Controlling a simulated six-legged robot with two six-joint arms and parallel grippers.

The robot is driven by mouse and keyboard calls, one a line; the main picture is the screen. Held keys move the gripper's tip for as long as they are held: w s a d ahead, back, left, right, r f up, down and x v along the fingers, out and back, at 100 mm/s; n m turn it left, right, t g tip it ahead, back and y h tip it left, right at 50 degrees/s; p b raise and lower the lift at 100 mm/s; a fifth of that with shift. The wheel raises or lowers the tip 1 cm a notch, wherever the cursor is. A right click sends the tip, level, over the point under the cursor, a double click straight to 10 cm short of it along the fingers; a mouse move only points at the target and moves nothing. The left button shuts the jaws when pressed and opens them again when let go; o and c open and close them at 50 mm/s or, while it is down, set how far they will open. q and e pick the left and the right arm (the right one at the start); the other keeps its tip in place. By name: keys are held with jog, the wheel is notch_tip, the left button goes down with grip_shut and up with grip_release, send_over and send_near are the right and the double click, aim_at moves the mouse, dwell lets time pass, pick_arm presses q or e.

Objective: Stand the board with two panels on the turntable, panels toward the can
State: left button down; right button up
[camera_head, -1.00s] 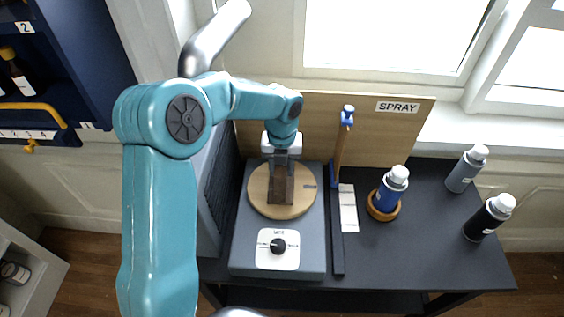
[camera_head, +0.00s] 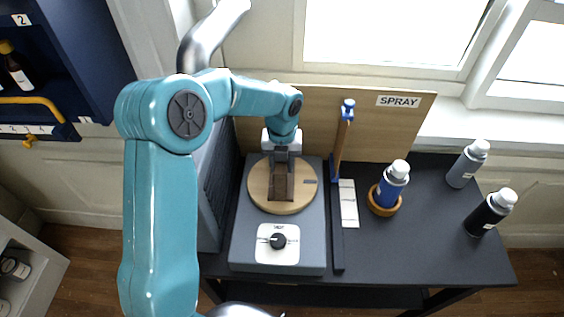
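My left gripper (camera_head: 281,158) points down over the round wooden turntable (camera_head: 256,192), which sits on a grey base with a dial. Its fingers appear shut on a dark brown board (camera_head: 282,188), which stands at or just above the turntable's middle. The gripper hides the board's upper part. I cannot make out its two panels, or whether its lower edge touches the disc. A blue can (camera_head: 391,189) with a white cap stands in a round wooden ring (camera_head: 384,209), right of the turntable. My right gripper is not in view.
A narrow upright wooden stand with blue fittings (camera_head: 342,140) rises between turntable and can. A grey can (camera_head: 467,166) and a black can (camera_head: 489,213) stand at the right. A wooden backboard marked SPRAY (camera_head: 365,110) closes the back. The dark tabletop (camera_head: 400,250) is clear in front.

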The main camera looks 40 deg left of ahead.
pick_arm(q)
jog(key=c, duration=0.6)
grip_release()
jog(key=shift+c, duration=0.2)
notch_tip(320, 180, up, 16)
jog(key=b, duration=0.1)
jog(key=shift+r, duration=0.15)
jog(key=shift+s+d, duration=0.1)
jog(key=shift+s, duration=0.05)
